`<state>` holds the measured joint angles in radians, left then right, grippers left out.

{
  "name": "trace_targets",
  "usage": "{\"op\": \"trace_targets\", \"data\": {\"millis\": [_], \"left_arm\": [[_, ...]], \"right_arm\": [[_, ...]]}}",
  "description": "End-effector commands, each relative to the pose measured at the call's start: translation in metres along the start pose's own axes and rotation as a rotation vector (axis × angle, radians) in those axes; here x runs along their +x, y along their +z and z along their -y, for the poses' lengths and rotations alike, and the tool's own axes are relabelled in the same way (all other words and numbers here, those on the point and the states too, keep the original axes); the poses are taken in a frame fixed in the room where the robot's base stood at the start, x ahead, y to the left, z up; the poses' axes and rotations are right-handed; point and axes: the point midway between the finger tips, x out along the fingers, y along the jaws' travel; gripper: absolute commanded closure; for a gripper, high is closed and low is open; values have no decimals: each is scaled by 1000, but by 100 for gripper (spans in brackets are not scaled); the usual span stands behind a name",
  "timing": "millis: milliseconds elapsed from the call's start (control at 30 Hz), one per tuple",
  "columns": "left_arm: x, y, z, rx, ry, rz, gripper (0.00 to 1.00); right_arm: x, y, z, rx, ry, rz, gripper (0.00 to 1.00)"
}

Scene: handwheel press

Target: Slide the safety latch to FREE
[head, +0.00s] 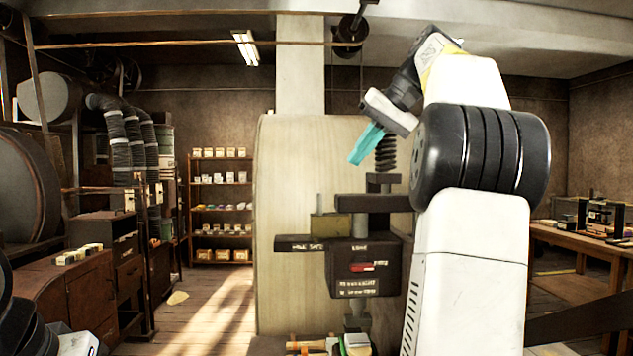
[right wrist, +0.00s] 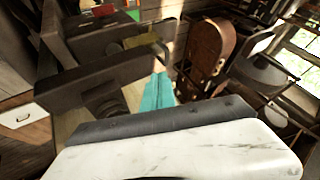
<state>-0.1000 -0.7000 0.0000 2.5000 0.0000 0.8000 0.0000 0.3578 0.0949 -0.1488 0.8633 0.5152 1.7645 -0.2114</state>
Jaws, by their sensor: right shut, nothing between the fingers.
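The safety latch (head: 363,267) is a small red piece on the front of the dark press head (head: 352,252). Pale lettering stands just right of the latch, too small to read surely. My right gripper (head: 357,158) has teal fingers, shut and empty. It is raised above the press head, near the spring, well apart from the latch. My left gripper does not show; only part of my left arm is at the lower left.
A dark horizontal arm (head: 372,203) and a coil spring (head: 386,154) stand above the press head. A brass-coloured box (head: 331,227) sits on its top left. Small coloured items (head: 355,343) lie below. My right arm covers the press's right side.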

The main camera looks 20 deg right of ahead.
Motion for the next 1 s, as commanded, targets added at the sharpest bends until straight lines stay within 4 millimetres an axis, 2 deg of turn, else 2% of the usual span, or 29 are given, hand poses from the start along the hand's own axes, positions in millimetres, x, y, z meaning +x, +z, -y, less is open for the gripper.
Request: {"op": "trace_targets", "data": {"millis": [167, 400, 600, 733, 1000], "left_arm": [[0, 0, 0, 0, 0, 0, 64], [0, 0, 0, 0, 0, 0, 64], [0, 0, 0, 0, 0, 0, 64], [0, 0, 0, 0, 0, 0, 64], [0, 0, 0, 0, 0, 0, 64]], "right_arm": [[18, 1, 1, -1, -2, 3, 100], [64, 1, 1, -2, -2, 3, 100], [90, 0, 0, -1, 0, 1, 100], [97, 0, 0, -1, 1, 0, 100], [98, 0, 0, -1, 1, 0, 100]]}}
